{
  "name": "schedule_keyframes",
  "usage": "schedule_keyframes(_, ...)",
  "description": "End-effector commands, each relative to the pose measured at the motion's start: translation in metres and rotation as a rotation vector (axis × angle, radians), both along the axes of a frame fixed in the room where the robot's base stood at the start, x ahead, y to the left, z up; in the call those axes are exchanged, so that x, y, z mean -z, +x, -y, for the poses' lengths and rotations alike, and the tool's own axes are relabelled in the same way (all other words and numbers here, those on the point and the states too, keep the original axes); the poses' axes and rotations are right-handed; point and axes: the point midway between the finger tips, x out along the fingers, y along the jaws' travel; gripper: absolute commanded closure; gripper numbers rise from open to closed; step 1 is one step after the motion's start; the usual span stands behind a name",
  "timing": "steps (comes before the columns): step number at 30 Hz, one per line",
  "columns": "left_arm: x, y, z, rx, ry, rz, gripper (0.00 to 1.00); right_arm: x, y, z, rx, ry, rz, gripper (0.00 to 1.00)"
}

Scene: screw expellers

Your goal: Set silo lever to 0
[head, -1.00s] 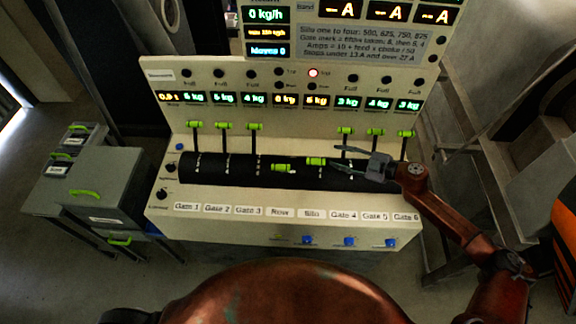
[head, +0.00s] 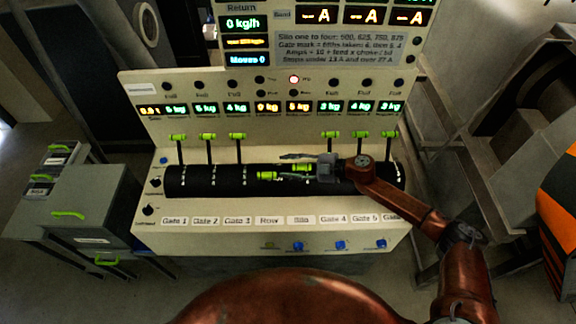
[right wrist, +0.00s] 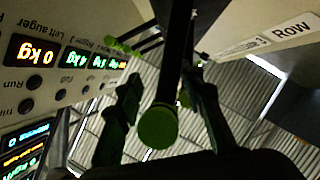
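The silo lever has a green handle (head: 301,168) and leans forward, low over the black drum, above the "Silo" label (head: 301,221). My right gripper (head: 286,166) comes in from the right, with one finger above the handle and one below it. In the right wrist view, the round green handle end (right wrist: 158,126) sits between the two dark fingers (right wrist: 162,115). Gaps show on both sides, so the gripper is open around it. The row lever (head: 266,176) also lies low, just left of the fingertips. My left gripper is out of view.
Displays and buttons line the panel (head: 150,112) behind. Grey drawer boxes (head: 90,205) stand to the left.

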Motion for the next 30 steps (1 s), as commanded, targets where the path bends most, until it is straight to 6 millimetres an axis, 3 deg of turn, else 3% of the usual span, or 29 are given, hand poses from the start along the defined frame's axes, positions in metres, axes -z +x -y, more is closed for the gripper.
schedule_keyframes(8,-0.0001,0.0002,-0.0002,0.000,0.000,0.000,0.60,0.0012,0.0005,-0.0024,0.000,0.000,-0.001,0.65)
schedule_keyframes(24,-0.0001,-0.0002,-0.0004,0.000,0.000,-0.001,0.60,0.0009,0.0005,-0.0019,0.000,0.000,-0.001,1.00)
schedule_keyframes(30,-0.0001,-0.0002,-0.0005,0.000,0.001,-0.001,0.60,0.0008,0.0005,-0.0018,0.000,0.000,0.000,1.00)
